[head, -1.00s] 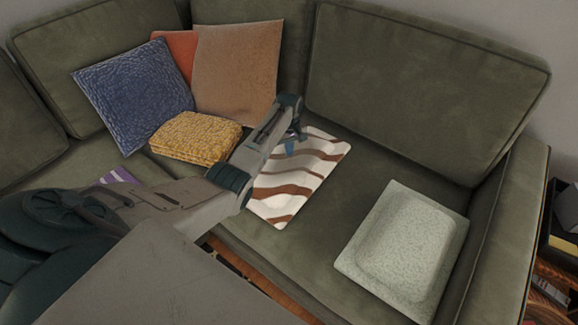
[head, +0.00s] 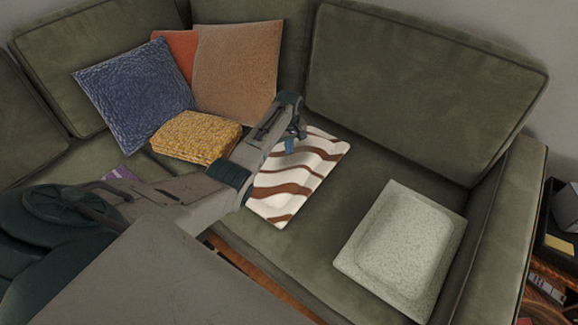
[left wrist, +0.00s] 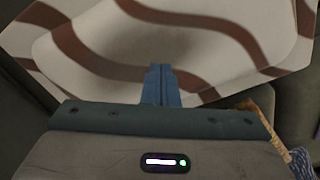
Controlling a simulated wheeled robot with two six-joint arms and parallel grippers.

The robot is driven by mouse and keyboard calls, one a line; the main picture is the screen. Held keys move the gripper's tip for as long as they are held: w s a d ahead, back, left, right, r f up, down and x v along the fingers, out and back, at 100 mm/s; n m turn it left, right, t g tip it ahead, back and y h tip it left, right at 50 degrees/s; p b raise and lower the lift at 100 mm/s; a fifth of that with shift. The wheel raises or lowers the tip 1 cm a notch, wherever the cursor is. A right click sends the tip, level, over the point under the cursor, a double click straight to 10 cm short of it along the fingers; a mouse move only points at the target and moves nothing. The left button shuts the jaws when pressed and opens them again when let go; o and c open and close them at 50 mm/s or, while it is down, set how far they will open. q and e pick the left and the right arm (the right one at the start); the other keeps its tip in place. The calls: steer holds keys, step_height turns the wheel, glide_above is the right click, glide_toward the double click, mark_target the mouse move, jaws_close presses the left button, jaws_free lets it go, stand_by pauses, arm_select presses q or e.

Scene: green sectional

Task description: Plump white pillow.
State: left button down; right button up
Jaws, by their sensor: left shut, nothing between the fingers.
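A white pillow with wavy brown stripes (head: 290,184) lies on the seat of the green sofa, its surface dented and rippled. It fills the upper part of the left wrist view (left wrist: 125,65). My left gripper (head: 290,146) is over its far left part, partly covering it. Its blue fingertips (left wrist: 160,84) are together and empty, pointing at the pillow. I cannot tell whether they touch it. A pale speckled pillow (head: 402,252) lies flat on the seat further right. My right gripper is not in view.
A blue pillow (head: 134,92), a tan pillow (head: 238,58) and an orange pillow (head: 178,46) lean on the backrest at left. A folded yellow blanket (head: 195,138) lies before them. The sofa's right armrest (head: 508,230) bounds the seat. Bare seat lies between the two flat pillows.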

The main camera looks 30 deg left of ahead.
arm_select(q)
steer(key=shift+f, duration=0.2)
steer(key=shift+f, duration=0.3)
stand_by(0.5)
steer(key=shift+s+d+f, duration=0.1)
steer(key=shift+s+f, duration=0.05)
steer(key=shift+f, duration=0.1)
stand_by(0.9)
steer(key=shift+r+p, duration=0.6)
steer(key=shift+p, duration=0.45)
steer(key=shift+r, duration=0.15)
